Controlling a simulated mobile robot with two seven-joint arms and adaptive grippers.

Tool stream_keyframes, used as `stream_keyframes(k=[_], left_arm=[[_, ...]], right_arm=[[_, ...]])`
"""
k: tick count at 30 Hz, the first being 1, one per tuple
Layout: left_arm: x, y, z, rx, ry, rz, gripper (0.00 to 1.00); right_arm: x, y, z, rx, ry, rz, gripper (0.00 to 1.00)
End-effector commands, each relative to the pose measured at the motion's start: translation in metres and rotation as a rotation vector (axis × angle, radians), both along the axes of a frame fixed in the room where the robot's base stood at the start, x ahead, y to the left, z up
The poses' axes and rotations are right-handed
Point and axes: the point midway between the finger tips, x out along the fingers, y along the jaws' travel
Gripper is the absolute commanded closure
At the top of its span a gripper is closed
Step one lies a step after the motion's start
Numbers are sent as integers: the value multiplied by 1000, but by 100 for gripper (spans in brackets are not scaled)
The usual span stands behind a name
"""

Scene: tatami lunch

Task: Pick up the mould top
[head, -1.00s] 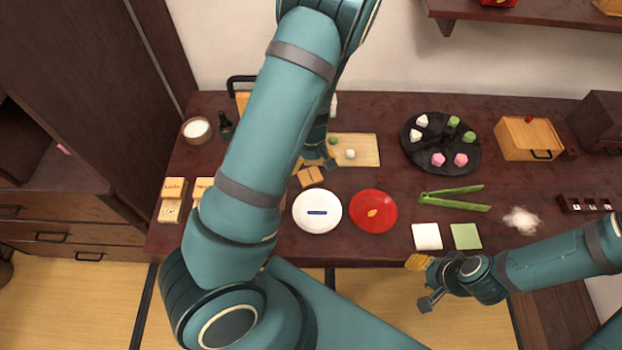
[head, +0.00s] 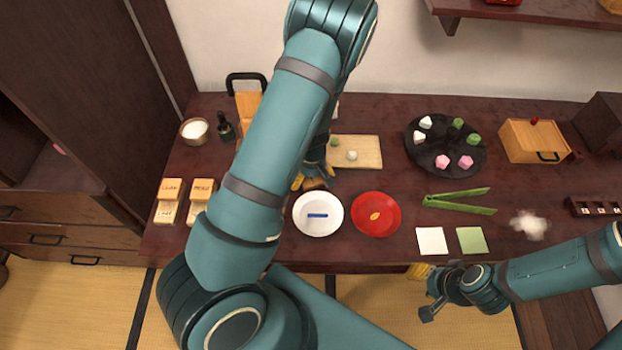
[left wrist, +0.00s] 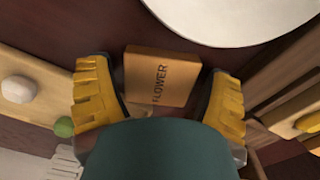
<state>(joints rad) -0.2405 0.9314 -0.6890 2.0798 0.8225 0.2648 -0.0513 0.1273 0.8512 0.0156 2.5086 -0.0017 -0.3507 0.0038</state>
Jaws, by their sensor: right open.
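A tan wooden block marked FLOWER (left wrist: 158,78), which looks like the mould top, lies on the dark table. It is just behind the white plate (head: 318,230) in the head view, mostly covered there by my left gripper (head: 313,181). In the left wrist view my left gripper (left wrist: 160,90) is open, its yellow fingers on either side of the block. Small gaps show between fingers and block, so it looks ungripped. My right gripper (head: 424,291) is open and empty in front of the table's front edge.
Two more lettered wooden moulds (head: 171,190) (head: 203,188) stand at the left. A light board (head: 365,143) with small balls lies behind. A red plate (head: 376,226), green tongs (head: 460,200) and a dark round tray (head: 420,158) are to the right.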

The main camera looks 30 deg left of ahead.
Motion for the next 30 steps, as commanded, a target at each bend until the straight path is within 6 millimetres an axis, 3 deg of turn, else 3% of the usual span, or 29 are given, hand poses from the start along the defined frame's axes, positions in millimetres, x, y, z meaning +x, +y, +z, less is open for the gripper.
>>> stream_keyframes(k=[1, 3, 14, 30], left_arm=[[0, 0, 0, 0, 0, 0, 42], [0, 0, 0, 0, 0, 0, 64], [0, 0, 5, 1, -1, -1, 64], [0, 0, 93, 0, -1, 1, 64]], right_arm=[[0, 0, 0, 0, 0, 0, 53], [0, 0, 0, 0, 0, 0, 53], [0, 0, 2, 0, 0, 0, 53], [2, -1, 36, -1, -4, -8, 53]])
